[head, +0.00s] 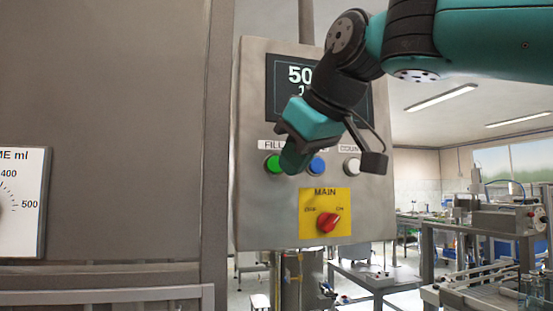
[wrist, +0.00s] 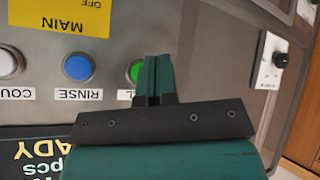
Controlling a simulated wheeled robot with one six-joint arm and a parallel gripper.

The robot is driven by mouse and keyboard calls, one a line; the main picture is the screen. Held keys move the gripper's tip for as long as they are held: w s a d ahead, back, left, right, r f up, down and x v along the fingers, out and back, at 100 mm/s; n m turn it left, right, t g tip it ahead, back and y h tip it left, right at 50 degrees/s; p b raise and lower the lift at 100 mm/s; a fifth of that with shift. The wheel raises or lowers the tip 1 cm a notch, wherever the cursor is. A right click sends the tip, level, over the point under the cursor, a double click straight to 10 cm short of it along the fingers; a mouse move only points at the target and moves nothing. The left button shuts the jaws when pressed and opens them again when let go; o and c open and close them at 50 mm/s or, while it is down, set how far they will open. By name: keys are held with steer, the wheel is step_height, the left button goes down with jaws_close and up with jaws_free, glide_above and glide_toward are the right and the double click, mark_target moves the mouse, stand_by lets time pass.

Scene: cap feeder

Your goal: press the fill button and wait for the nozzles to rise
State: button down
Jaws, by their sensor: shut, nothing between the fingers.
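The green fill button (head: 273,164) is on the grey control panel (head: 260,215), under a partly hidden label that starts with FILL. My gripper (head: 291,162) is shut and empty, just right of the button in the head view and covering part of it. In the wrist view, which is upside down, the shut fingertips (wrist: 156,62) overlap the right side of the green button (wrist: 134,72). I cannot tell whether they touch it. No nozzles are in view.
A blue rinse button (wrist: 77,67) and a white button (head: 352,167) sit beside the green one. Below is a red main switch (head: 328,222) on a yellow plate. A volume dial plate (head: 22,225) is at the far left. Workshop benches stand behind at right.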

steer(key=shift+w+a+p, duration=0.25)
steer(key=shift+w+p, duration=0.15)
steer(key=shift+w, duration=0.5)
steer(key=shift+w+a+p, duration=0.25)
steer(key=shift+w+p, duration=0.15)
steer(key=shift+w, duration=0.5)
steer(key=shift+r, duration=0.1)
stand_by(0.6)
steer(key=shift+w+a+p, duration=0.15)
steer(key=shift+w+p, duration=0.2)
steer(key=shift+w+a+p, duration=0.1)
steer(key=shift+w+p, duration=0.25)
steer(key=shift+w, duration=0.1)
stand_by(0.6)
steer(key=shift+s, duration=0.1)
steer(key=shift+s+d+b, duration=0.25)
steer(key=shift+s+b, duration=0.3)
steer(key=shift+s, duration=0.2)
steer(key=shift+s, duration=0.1)
steer(key=shift+s+d+b, duration=0.25)
steer(key=shift+s+b, duration=0.15)
steer(key=shift+s, duration=0.35)
steer(key=shift+s+d+b, duration=0.2)
steer(key=shift+s+b, duration=0.15)
steer(key=shift+s, duration=0.45)
steer(key=shift+s+d+b, duration=0.25)
steer(key=shift+s+b, duration=0.15)
steer(key=shift+s, duration=0.35)
